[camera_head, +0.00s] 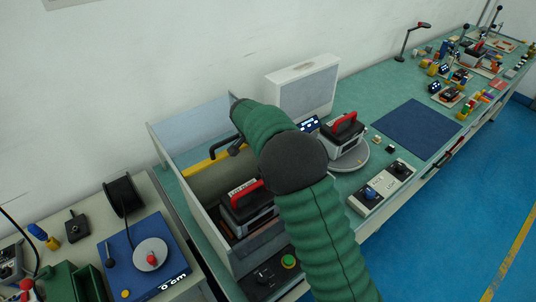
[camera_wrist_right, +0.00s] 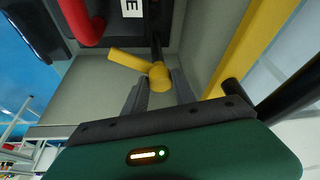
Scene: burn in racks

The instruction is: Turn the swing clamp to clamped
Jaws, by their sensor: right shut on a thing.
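The swing clamp (camera_wrist_right: 157,76) is yellow, with a round hub and a short arm pointing to the upper left in the right wrist view. My right gripper (camera_wrist_right: 163,92) has its two grey fingers on either side of the hub and is shut on it. In the head view my green right arm reaches over the open grey box; its gripper and the clamp are hidden there. A device with a red handle (camera_head: 245,190) sits inside the box, and its handle shows at the top left of the wrist view (camera_wrist_right: 82,22). My left gripper is not in view.
The box's grey wall (camera_head: 222,240) stands close around the device. A yellow bar (camera_head: 207,158) and a black bent bar (camera_head: 222,146) are at its far side. A second red-handled device (camera_head: 343,132) stands on a round plate to the right. A dark blue mat (camera_head: 417,130) is bare.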

